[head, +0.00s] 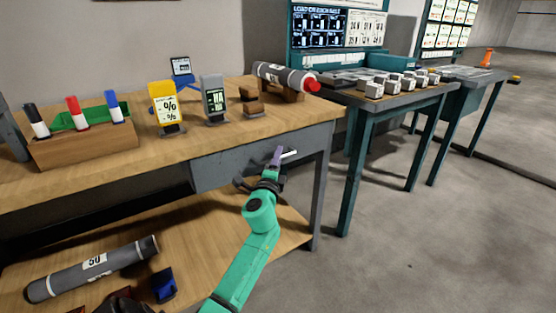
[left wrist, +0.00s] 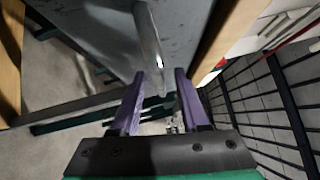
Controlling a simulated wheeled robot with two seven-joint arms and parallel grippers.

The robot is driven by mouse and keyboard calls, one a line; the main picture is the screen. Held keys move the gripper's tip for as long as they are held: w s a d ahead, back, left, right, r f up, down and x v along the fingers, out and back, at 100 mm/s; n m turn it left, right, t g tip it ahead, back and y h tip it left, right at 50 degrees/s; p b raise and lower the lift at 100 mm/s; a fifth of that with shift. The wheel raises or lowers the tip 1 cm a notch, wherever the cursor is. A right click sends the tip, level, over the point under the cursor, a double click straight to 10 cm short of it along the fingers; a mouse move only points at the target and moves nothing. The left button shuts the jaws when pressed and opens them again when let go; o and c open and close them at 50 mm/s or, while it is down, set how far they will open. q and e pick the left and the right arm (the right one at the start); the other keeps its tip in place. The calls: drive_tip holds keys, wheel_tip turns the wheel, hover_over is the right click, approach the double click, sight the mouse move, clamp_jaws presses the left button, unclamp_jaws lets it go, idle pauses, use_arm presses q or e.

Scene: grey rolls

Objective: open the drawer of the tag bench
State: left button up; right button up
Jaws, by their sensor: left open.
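The tag bench has a wooden top (head: 180,150) and a grey drawer (head: 215,174) under its front edge. The drawer looks closed in the head view. My left gripper (head: 279,156) is at the drawer front, beside the light metal bar handle (head: 290,154). In the left wrist view, the purple fingers of the left gripper (left wrist: 160,78) are apart. The handle (left wrist: 148,40) runs along the grey drawer front (left wrist: 105,25), and its near end lies between the fingers. I cannot tell whether a finger touches it.
A pen block (head: 85,150), tag stands (head: 168,110) and a grey roll (head: 285,76) stand on the bench top. Another roll (head: 92,268) lies on the lower shelf. A teal bench (head: 385,100) stands to the right. The floor (head: 420,250) in front is clear.

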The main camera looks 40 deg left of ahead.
use_arm(q)
drive_tip(key=shift+w, duration=0.1)
clamp_jaws()
idle(1.4)
